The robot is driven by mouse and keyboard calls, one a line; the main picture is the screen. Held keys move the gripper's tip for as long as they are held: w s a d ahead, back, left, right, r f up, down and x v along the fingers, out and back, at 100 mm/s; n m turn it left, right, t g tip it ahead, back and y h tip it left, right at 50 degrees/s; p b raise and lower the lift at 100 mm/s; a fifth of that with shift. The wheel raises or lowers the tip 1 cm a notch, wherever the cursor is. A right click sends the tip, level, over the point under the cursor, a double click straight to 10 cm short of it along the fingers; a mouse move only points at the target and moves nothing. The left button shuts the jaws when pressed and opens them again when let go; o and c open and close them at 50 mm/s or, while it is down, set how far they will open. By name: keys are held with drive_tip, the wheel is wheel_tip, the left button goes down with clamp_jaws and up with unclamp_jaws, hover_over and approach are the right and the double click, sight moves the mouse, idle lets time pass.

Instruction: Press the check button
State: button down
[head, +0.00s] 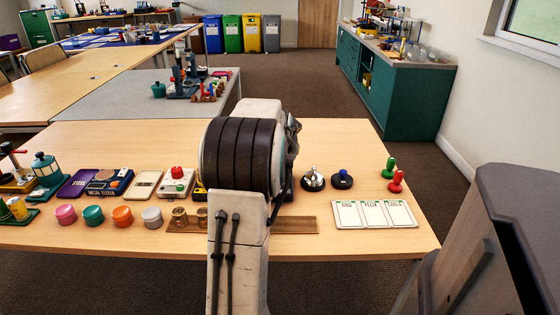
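No button carries a label reading "check" that I can make out. A red dome button (176,171) sits on a pale box on the table, just left of my arm. A blue knob (343,174) on a round black base stands right of my arm. Beside it is a silver domed piece (313,177) on a similar black base, which looks like a bell. My arm rises through the middle of the view. My gripper is not in view. My arm hides part of the table behind it.
The wooden table (330,142) holds a row of coloured round pieces (122,215), a metal tester (109,182), and a wooden strip (293,225). The table's back right is clear.

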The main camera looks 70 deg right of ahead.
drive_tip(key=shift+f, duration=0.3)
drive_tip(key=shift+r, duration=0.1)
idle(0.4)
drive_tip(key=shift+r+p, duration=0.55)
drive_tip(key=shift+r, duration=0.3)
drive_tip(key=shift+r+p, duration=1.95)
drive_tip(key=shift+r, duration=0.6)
